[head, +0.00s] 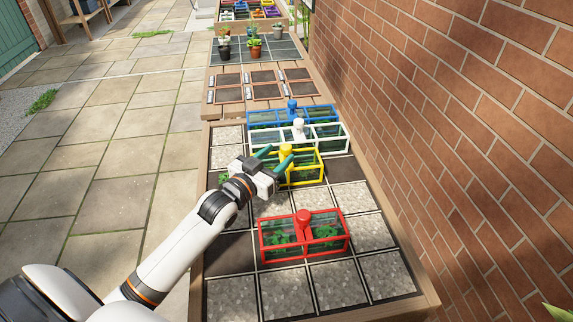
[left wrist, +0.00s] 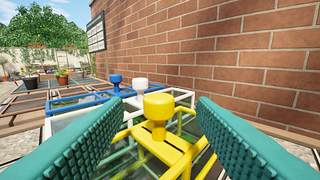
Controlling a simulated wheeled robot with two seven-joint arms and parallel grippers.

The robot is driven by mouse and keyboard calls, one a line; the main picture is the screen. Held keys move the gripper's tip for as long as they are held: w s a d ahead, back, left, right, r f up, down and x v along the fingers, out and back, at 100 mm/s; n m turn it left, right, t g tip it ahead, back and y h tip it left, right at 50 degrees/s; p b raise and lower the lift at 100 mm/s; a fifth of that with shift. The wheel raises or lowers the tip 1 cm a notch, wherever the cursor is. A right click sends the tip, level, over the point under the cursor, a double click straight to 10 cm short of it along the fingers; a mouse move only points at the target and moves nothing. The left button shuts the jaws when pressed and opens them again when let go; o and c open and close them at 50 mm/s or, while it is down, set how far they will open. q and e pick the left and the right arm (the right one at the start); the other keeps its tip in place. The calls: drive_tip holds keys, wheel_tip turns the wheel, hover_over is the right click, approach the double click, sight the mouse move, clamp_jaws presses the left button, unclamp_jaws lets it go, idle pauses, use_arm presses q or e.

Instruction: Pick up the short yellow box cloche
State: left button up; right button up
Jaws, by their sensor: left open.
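The short yellow box cloche (head: 307,179) stands on the tiled bench behind the red one, with clear panes and a yellow knob on top. My left gripper (head: 282,158) is open at its knob in the head view. In the left wrist view the yellow knob (left wrist: 158,106) stands between and beyond the two teal fingers (left wrist: 155,130), with a visible gap on each side. The gripper hides the cloche's left part in the head view. My right gripper is not in view.
A red cloche (head: 303,238) with plants stands nearer. White (head: 333,134) and blue (head: 321,112) cloches stand close behind the yellow one. A brick wall (head: 470,130) rises along the right. Gravel tiles around the red cloche are bare.

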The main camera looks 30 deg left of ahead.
sight(283, 151)
use_arm(q)
drive_tip(key=w, duration=0.5)
drive_tip(key=shift+d+f, duration=0.15)
drive_tip(key=shift+d, duration=0.1)
drive_tip(key=shift+s, duration=0.1)
clamp_jaws()
